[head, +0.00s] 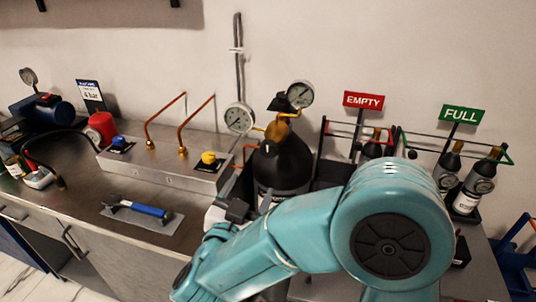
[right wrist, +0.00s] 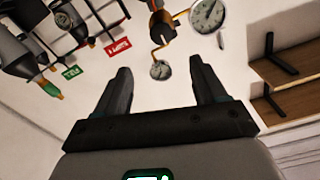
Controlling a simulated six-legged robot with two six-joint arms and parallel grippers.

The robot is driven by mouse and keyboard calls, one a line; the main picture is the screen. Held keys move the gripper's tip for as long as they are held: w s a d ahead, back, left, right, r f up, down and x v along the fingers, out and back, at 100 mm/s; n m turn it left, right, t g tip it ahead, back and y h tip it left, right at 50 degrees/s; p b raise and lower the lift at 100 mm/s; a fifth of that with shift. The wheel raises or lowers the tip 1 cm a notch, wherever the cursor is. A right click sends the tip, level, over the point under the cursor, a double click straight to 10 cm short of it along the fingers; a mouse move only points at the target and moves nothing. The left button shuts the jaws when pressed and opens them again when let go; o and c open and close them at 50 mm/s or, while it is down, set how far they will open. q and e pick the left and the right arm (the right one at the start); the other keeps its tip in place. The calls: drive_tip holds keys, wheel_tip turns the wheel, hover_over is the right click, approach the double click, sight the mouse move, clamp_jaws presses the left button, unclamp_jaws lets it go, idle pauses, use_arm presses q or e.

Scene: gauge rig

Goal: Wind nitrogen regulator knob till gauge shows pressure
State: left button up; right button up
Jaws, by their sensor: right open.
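The black nitrogen cylinder (head: 283,165) stands behind my right arm at the bench's right end. Its brass regulator (head: 277,129) carries two round white gauges, one at left (head: 239,118) and one at upper right (head: 300,94). A dark part (head: 280,103), possibly the knob, sits between them. My right gripper (head: 228,207) is below and left of the regulator, partly hidden by my teal arm. In the right wrist view it (right wrist: 159,66) is open and empty, with the regulator (right wrist: 161,32) beyond the fingers, apart from them. The needle readings are too small to tell. My left gripper is out of view.
A metal manifold with a yellow knob (head: 208,157) and a blue knob (head: 118,141) stands on the bench left of the cylinder. A blue-handled wrench (head: 148,210) lies in front. Racks with EMPTY (head: 364,100) and FULL (head: 462,115) signs stand at right.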

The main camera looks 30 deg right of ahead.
sight(268, 151)
drive_tip(key=p+x, duration=0.2)
drive_tip(key=x, duration=1.3)
drive_tip(key=shift+w, duration=0.25)
drive_tip(key=shift+d, duration=0.2)
drive_tip(key=c, duration=1)
